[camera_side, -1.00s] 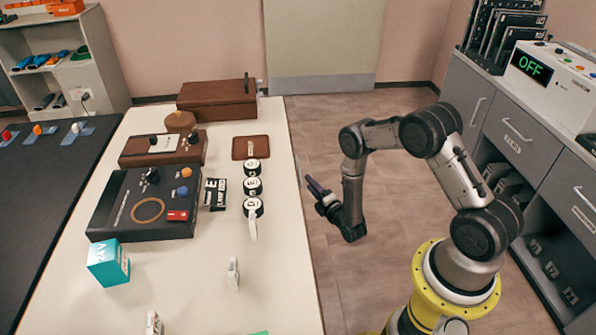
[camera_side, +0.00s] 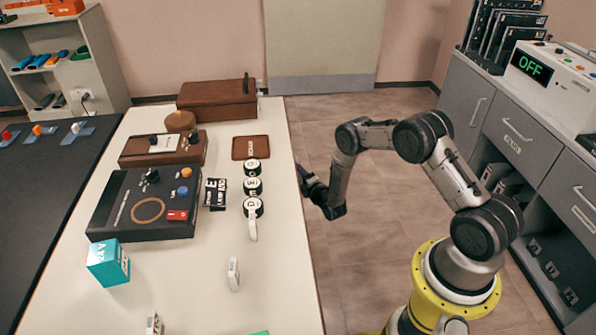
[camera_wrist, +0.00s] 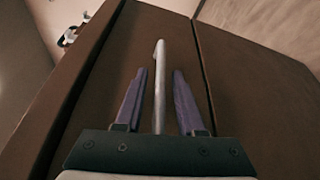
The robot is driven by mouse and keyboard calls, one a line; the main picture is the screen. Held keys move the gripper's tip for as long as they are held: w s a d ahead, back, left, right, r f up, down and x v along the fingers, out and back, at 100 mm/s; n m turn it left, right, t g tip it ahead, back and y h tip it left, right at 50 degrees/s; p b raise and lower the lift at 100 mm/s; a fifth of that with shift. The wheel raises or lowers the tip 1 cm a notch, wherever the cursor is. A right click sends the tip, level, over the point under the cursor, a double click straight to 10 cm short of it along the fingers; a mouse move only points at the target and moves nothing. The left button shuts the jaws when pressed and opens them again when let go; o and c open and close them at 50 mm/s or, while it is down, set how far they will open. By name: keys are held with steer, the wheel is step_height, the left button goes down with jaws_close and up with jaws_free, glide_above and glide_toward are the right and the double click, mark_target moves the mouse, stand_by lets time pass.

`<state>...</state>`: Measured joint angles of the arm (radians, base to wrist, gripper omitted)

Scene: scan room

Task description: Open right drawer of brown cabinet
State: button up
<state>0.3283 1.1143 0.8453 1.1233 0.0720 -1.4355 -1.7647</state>
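In the wrist view, dark brown panels (camera_wrist: 240,75) with a seam between them fill most of the picture; they look like the brown cabinet's front. A pale metal bar handle (camera_wrist: 159,60) stands out from the panel left of the seam. My gripper (camera_wrist: 159,74) is open, with one purple finger on each side of the handle and a visible gap on both sides. In the side view, my gripper (camera_side: 303,174) is at the right edge of the white table. The cabinet front and handle cannot be made out there.
The white table (camera_side: 285,270) bears a black device (camera_side: 115,210), a brown box (camera_side: 217,100), a teal box (camera_side: 108,262) and several small items. A grey cabinet (camera_side: 510,125) stands at the right. The floor (camera_side: 375,215) between them is open.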

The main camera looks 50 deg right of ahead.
jaws_close()
stand_by(1.2)
